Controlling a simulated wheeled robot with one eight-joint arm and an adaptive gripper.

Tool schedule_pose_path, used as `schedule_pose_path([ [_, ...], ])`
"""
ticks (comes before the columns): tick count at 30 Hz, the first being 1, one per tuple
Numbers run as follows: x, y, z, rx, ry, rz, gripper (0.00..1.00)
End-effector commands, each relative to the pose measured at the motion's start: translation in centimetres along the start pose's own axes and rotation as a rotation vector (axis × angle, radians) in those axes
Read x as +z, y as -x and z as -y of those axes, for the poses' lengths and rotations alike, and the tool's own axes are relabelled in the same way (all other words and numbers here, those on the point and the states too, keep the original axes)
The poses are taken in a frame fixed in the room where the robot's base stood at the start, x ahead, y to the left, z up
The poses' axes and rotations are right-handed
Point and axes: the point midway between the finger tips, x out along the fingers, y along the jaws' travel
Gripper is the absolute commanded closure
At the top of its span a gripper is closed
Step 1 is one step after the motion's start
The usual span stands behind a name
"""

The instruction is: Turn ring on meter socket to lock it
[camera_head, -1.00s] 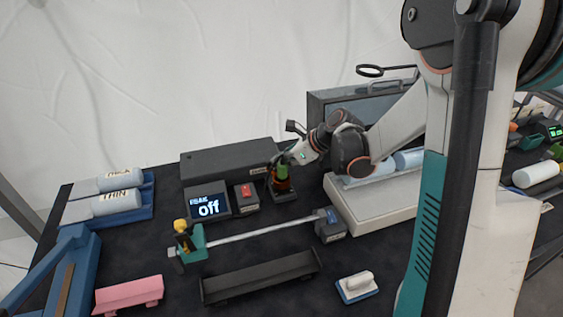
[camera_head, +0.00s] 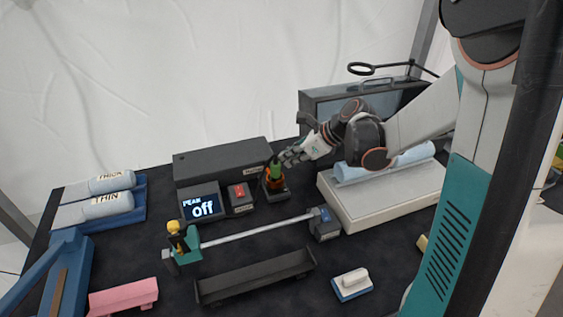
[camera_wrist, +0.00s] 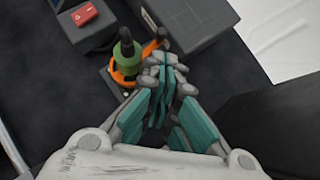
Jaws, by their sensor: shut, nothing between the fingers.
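The meter socket has a dark base (camera_head: 277,196) and stands on the black table, right of the red-switch box. An orange ring (camera_wrist: 122,74) sits around the lower part of an upright green plug (camera_wrist: 127,50) with a dark top. A short dark-tipped lever (camera_wrist: 158,38) sticks out from the ring toward the upper right in the wrist view. The ring and plug also show in the head view, partly small. My gripper (camera_wrist: 164,60) is shut and empty, its fingertips just right of the ring, close to the lever. I cannot tell whether they touch it.
A display (camera_head: 201,206) reads "PEAK off", beside a red-switch box (camera_head: 241,198). A long dark box (camera_head: 222,162) stands behind the socket. A pale platform with a blue cylinder (camera_head: 402,157) is at the right. A rod assembly (camera_head: 258,231) lies in front.

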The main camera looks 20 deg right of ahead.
Motion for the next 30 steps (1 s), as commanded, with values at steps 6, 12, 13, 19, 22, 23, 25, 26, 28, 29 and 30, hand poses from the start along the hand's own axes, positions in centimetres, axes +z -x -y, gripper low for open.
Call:
schedule_pose_path([
  [6, 0.0, 4.3, 0.0, -0.002, -0.002, 0.001, 1.0],
  [12, 0.0, 6.6, 0.1, -0.001, -0.001, 0.001, 1.0],
  [13, 0.1, 6.8, 0.0, -0.001, 0.0, 0.001, 1.0],
  [19, 1.2, 6.1, 0.2, 0.019, 0.2, -0.096, 1.0],
  [22, 2.6, 4.7, 0.5, 0.053, 0.473, -0.221, 1.0],
  [23, 3.0, 4.3, 0.7, 0.067, 0.565, -0.263, 1.0],
  [25, 4.2, 3.4, 1.0, 0.104, 0.78, -0.356, 1.0],
  [26, 4.7, 3.0, 1.2, 0.121, 0.871, -0.394, 1.0],
  [28, 6.1, 2.2, 1.6, 0.167, 1.08, -0.48, 1.0],
  [29, 6.7, 1.9, 1.7, 0.189, 1.169, -0.517, 1.0],
  [30, 7.7, 1.5, 1.9, 0.219, 1.284, -0.564, 1.0],
])
